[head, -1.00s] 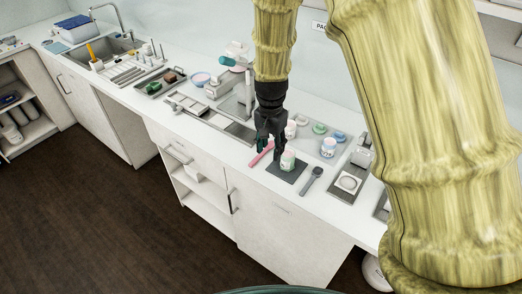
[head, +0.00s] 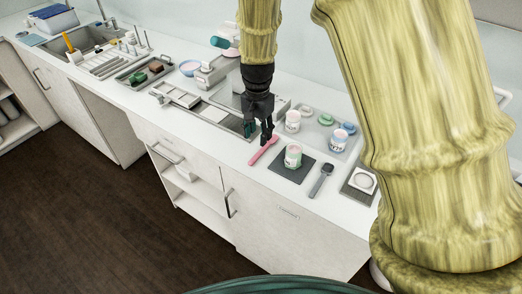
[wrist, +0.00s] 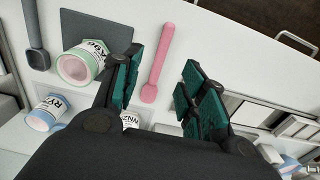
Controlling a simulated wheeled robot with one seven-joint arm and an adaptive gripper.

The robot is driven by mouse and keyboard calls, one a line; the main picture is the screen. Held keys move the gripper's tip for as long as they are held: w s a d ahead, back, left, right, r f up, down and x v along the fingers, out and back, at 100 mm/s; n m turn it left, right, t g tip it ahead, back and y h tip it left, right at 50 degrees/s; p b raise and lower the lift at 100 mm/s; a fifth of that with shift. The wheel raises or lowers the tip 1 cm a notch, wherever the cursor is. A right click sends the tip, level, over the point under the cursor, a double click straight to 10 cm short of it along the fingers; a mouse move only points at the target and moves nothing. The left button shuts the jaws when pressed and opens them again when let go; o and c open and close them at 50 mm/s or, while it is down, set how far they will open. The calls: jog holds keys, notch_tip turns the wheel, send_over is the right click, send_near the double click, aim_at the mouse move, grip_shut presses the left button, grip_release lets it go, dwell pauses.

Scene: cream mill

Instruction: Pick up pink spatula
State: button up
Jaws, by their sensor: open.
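The pink spatula (head: 262,151) lies flat on the white counter, left of a dark square mat. In the wrist view the pink spatula (wrist: 161,62) shows between and beyond my fingers, its rounded end nearest my gripper and its other end pointing away. My gripper (head: 261,136) points down just above the spatula. In the wrist view my gripper (wrist: 158,92) has its two green-padded fingers well apart, with nothing held between them. The fingers hide a little of the spatula in the head view.
A jar (head: 293,158) stands on the dark mat (head: 284,172), close right of the spatula. A dark grey spatula (head: 321,180) lies further right. More jars, such as one jar (head: 292,120), stand behind. The counter's front edge is near.

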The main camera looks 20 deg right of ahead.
aim_at(258, 153)
jog(key=f, duration=0.3)
jog(key=shift+w+f+p, duration=0.15)
jog(key=shift+w+p, duration=0.05)
jog(key=shift+p, duration=0.15)
jog(key=shift+s+f, duration=0.15)
jog(key=shift+f, duration=0.2)
jog(key=shift+w+f+p, duration=0.2)
jog(key=shift+f+p, duration=0.75)
jog(key=shift+f, duration=0.3)
jog(key=shift+f+p, duration=0.4)
jog(key=shift+f, duration=0.95)
grip_shut()
